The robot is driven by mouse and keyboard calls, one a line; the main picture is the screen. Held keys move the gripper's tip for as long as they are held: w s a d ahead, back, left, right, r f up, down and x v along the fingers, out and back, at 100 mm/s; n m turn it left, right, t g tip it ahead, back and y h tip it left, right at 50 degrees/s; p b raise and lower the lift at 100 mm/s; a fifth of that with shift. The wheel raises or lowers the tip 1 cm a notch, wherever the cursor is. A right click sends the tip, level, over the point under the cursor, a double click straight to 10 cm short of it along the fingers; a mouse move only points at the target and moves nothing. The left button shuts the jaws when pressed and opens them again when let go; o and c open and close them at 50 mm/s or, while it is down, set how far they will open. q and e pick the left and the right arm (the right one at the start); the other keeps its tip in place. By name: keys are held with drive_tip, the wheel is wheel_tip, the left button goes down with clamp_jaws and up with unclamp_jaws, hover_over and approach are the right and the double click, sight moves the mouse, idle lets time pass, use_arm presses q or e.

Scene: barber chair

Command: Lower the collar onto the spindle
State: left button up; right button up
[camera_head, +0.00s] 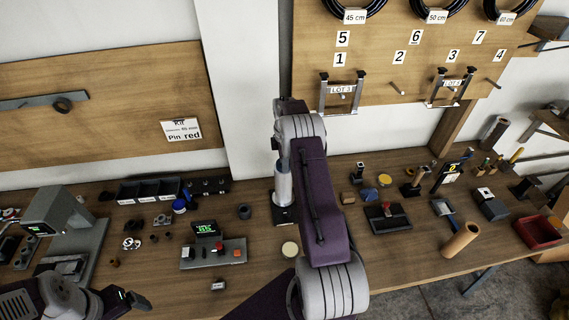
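I cannot pick out the collar for certain; a small dark ring-like piece (244,211) stands left of the cylinder. My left gripper (136,300) is at the lower left, partly seen, away from the cylinder.
A control box (213,253) with a green display and a red button stands left of centre. A black divided bin (150,190) is behind it. On the right are a tan tube (460,240), a red tray (538,232) and several small parts. Bare bench shows between them.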

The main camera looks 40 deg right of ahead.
drive_tip(key=r, duration=0.1)
drive_tip(key=r+b, duration=0.1)
drive_tip(key=w+r+b, duration=0.1)
drive_tip(key=shift+d+r, duration=0.1)
drive_tip(key=shift+d, duration=0.15)
use_arm(q)
drive_tip(key=shift+w+d+f+b, duration=0.2)
drive_tip(key=shift+w+f, duration=0.1)
drive_tip(key=shift+f, duration=0.5)
drive_tip(key=shift+w+d+f+b, duration=0.15)
drive_tip(key=shift+w+f, duration=0.1)
drive_tip(key=shift+f, duration=0.5)
use_arm(e)
wheel_tip(320, 180, up, 6)
drive_tip(key=s, duration=0.1)
drive_tip(key=shift+s+a, duration=0.25)
drive_tip(key=shift+a, duration=0.1)
